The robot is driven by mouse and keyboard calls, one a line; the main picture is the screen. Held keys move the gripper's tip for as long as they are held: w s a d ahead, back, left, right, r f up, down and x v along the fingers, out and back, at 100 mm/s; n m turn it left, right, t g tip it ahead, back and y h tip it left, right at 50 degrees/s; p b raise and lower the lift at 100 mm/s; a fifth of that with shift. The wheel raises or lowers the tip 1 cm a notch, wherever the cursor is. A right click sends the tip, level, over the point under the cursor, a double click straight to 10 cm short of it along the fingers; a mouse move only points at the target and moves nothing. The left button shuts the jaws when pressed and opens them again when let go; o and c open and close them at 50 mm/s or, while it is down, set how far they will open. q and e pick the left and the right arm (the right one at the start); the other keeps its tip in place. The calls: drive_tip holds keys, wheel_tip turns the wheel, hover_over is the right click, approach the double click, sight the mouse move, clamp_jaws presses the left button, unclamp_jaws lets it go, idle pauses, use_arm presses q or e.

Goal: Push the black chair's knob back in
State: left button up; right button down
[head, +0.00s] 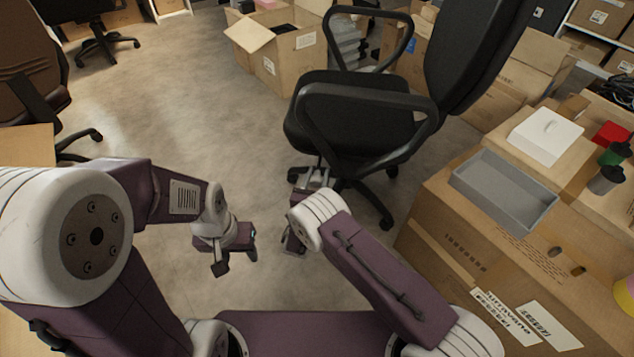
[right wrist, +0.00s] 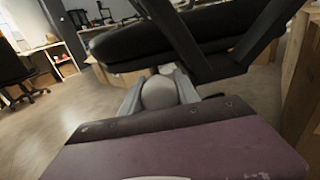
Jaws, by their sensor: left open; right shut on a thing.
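The black chair (head: 350,110) stands upright at the centre right of the head view, its seat edge above my right gripper (head: 316,178). In the right wrist view the chair's dark seat (right wrist: 160,38) and armrest frame fill the top. A rounded grey knob (right wrist: 160,93) sits below the seat edge, between the fingers of my right gripper, which is shut on it. The knob is hidden in the head view, and its depth cannot be told. My left gripper (head: 238,256) is open and empty, above bare floor, left of the right wrist and apart from the chair.
Stacked cartons with a grey tray (head: 503,190) stand close on the right. An open carton (head: 285,50) stands behind the chair. A brown chair (head: 32,85) is at the left. The floor (head: 180,95) between is clear.

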sight(315, 185)
drive_tip(key=shift+f+b+x, duration=0.2)
drive_tip(key=shift+b+x, duration=0.1)
drive_tip(key=shift+x, duration=0.55)
drive_tip(key=shift+w+r, duration=0.2)
drive_tip(key=shift+r, duration=0.05)
drive_tip(key=c, duration=0.9)
unclamp_jaws()
drive_tip(key=shift+c, duration=0.2)
drive_tip(key=p+v, duration=0.3)
drive_tip(key=v, duration=0.5)
drive_tip(key=shift+p, duration=0.35)
drive_tip(key=shift+s, duration=0.5)
use_arm(q)
wheel_tip(315, 185, up, 2)
drive_tip(key=shift+r, duration=0.25)
use_arm(e)
drive_tip(key=shift+f, duration=0.1)
drive_tip(key=shift+a, duration=0.1)
